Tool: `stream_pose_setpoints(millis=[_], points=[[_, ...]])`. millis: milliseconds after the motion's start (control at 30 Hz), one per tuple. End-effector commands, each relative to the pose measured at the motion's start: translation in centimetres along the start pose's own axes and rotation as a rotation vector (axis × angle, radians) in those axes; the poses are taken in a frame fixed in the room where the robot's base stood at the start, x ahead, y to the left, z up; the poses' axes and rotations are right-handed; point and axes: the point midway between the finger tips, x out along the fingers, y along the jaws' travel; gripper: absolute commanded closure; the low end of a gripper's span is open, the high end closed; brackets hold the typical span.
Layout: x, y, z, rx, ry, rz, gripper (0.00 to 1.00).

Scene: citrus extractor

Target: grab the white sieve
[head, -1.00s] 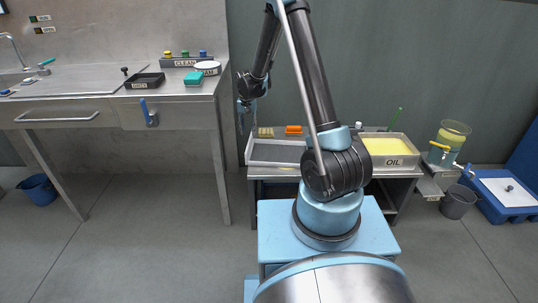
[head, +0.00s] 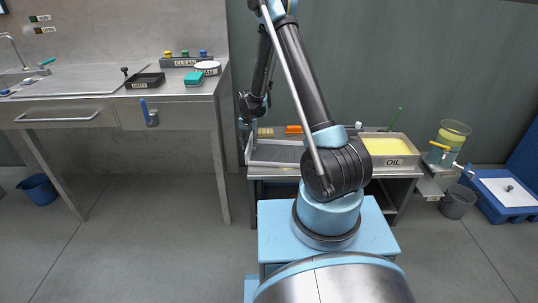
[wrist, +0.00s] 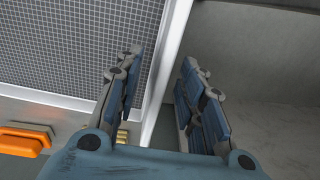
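The white sieve is a white-framed rectangular tray with a grey mesh floor. Its rim (head: 280,164) shows at the left end of the low steel cart in the head view. In the wrist view its mesh and straight white rim (wrist: 174,40) fill the upper left and middle. My gripper (wrist: 161,60) is open and empty, with one finger over the mesh side and the other outside the rim. The rim runs between the fingers; I cannot tell whether they touch it. In the head view my gripper (head: 244,131) is small and partly unclear at the sieve's left end.
An orange object (head: 293,130) and a tan block (head: 265,132) lie behind the sieve. A tray of yellow liquid marked OIL (head: 392,161) stands to the right on the cart. The steel counter (head: 75,78) is close on the left, with a gap between it and the cart.

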Motion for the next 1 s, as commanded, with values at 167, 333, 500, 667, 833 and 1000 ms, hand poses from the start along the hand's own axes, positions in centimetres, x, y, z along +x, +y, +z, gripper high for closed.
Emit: stream_pose_setpoints(millis=[167, 333, 500, 667, 833, 1000], points=[[0.1, 0.0, 0.0, 0.000, 0.000, 0.000, 0.64], [0.1, 0.0, 0.0, 0.000, 0.000, 0.000, 0.82], [0.1, 0.0, 0.0, 0.000, 0.000, 0.000, 1.00], [0.1, 0.0, 0.0, 0.000, 0.000, 0.000, 1.00], [-0.1, 0.0, 0.0, 0.000, 0.000, 0.000, 1.00], [-1.4, 0.0, 0.0, 0.000, 0.000, 0.000, 1.00]])
